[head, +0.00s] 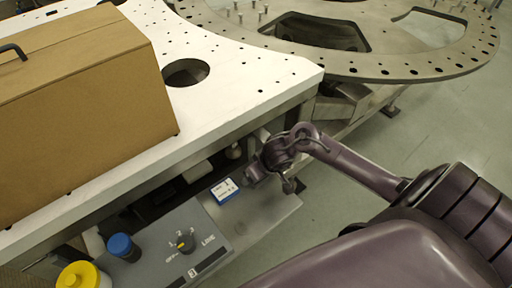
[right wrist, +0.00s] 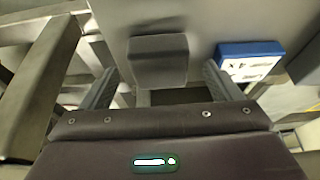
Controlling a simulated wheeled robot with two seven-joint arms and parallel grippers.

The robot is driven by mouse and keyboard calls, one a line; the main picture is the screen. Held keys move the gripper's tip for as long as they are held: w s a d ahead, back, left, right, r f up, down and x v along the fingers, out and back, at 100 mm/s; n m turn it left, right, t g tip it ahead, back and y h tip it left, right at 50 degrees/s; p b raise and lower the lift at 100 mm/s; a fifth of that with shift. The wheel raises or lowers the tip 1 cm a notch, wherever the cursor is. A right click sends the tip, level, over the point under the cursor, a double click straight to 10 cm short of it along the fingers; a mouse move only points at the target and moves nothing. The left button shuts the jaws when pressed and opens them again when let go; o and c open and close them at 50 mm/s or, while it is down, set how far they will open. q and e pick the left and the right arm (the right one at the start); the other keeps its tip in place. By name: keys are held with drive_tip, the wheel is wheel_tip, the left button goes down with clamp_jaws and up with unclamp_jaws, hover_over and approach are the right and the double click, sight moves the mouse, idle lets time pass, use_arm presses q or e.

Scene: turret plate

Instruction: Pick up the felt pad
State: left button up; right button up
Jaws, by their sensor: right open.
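A dark grey block, which looks like the felt pad (right wrist: 158,60), lies on the grey panel in the right wrist view, between and just beyond my finger tips. In the head view my gripper largely hides it. My right gripper (head: 268,178) is open at the panel's far right end. In the right wrist view its two fingers (right wrist: 160,72) stand apart, one on each side of the block, with gaps visible; I see no grip on it. My left gripper is not in view.
A blue and white labelled box (head: 224,190) sits close beside the right gripper, also in the right wrist view (right wrist: 250,50). The white table edge (head: 230,128) overhangs behind. A cardboard box (head: 85,110) stands on it.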

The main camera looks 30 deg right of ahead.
drive_tip(key=shift+x, duration=0.85)
drive_tip(key=shift+w+f, duration=0.15)
drive_tip(key=shift+f, duration=0.1)
drive_tip(key=c, duration=1.1)
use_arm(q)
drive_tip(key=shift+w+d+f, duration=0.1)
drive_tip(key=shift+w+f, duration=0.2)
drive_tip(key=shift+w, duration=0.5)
use_arm(e)
drive_tip(key=shift+o, duration=0.2)
drive_tip(key=shift+r, duration=0.15)
use_arm(q)
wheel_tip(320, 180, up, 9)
drive_tip(key=p, duration=0.9)
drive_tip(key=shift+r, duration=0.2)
use_arm(e)
wheel_tip(320, 180, up, 20)
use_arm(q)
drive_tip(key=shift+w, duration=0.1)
